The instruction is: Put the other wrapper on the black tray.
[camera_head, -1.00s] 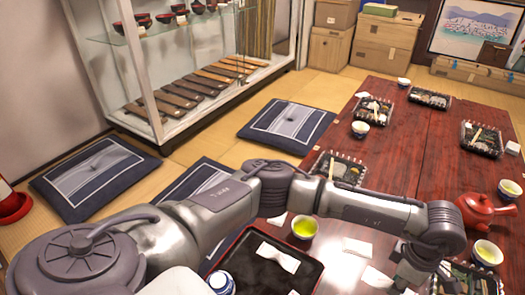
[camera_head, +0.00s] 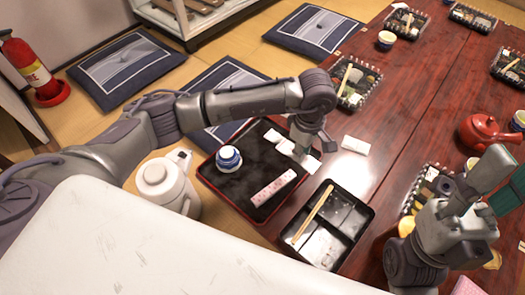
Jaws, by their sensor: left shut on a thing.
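The black tray (camera_head: 236,188) with a red rim lies at the near left edge of the table. White wrappers (camera_head: 273,136) lie near its far side; one (camera_head: 286,147) is close to my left gripper. My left gripper (camera_head: 309,158) is at the tray's right corner, pointing down and shut on a small white wrapper (camera_head: 312,164). I cannot tell whether that wrapper touches the tray. Another white piece (camera_head: 355,145) lies on the table to the right. My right gripper (camera_head: 497,180) is at the right edge; its jaws are unclear.
The tray also holds a blue-and-white cup stack (camera_head: 228,158) and a pink patterned roll (camera_head: 273,188). An open black bento box (camera_head: 327,232) with a wooden stick sits beside it. A white pot (camera_head: 167,186) stands left; a red teapot (camera_head: 484,134) stands right.

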